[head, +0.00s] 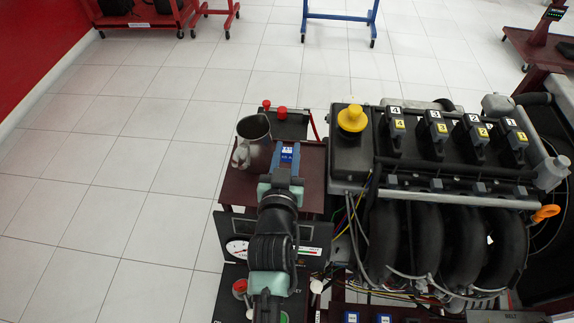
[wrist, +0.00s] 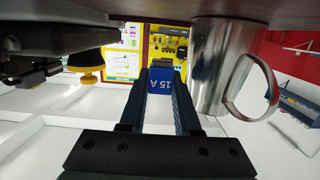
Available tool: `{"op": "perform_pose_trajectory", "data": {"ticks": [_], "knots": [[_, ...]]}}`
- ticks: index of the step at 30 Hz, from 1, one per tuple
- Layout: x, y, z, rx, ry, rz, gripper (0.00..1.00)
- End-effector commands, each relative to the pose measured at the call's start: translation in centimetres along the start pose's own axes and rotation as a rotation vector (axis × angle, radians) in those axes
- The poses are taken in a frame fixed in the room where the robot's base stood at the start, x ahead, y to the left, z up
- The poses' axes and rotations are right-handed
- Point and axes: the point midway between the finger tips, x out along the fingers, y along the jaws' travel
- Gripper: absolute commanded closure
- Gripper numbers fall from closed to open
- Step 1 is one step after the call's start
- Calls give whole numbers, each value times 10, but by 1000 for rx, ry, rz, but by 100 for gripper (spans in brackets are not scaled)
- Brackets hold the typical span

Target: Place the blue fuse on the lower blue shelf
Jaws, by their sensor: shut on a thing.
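My gripper (head: 287,160) is shut on the blue fuse (head: 288,149), just above the dark red table on the left of the engine. In the wrist view the fuse (wrist: 161,84) sits between the two fingers and shows an upside-down "15 A" label. A blue frame (head: 338,17) stands on the floor at the top of the head view, cut off by the edge; I cannot tell whether it bears the lower blue shelf. A small blue surface (wrist: 302,108) also shows at the right of the wrist view, partly behind the mug handle.
A metal mug (head: 256,143) stands close left of my gripper on the dark red table (head: 239,190). A black box with red knobs (head: 289,122) lies beyond. The engine (head: 440,165) with a yellow cap fills the right. Red carts stand at the back; the tiled floor is clear.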

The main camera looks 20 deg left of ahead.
Motion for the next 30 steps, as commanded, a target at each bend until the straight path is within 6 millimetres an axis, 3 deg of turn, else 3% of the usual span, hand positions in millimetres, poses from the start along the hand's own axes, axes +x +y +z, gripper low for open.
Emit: {"op": "perform_pose_trajectory", "data": {"ticks": [8, 21, 22, 24, 30], "knots": [[6, 0, 42, 0, -2, 0, 100], [7, 0, 48, 0, -1, 0, 100], [7, 0, 48, 0, -1, 0, 67], [7, 0, 46, 0, -1, 0, 56], [7, 0, 46, 0, -1, 0, 56]]}}
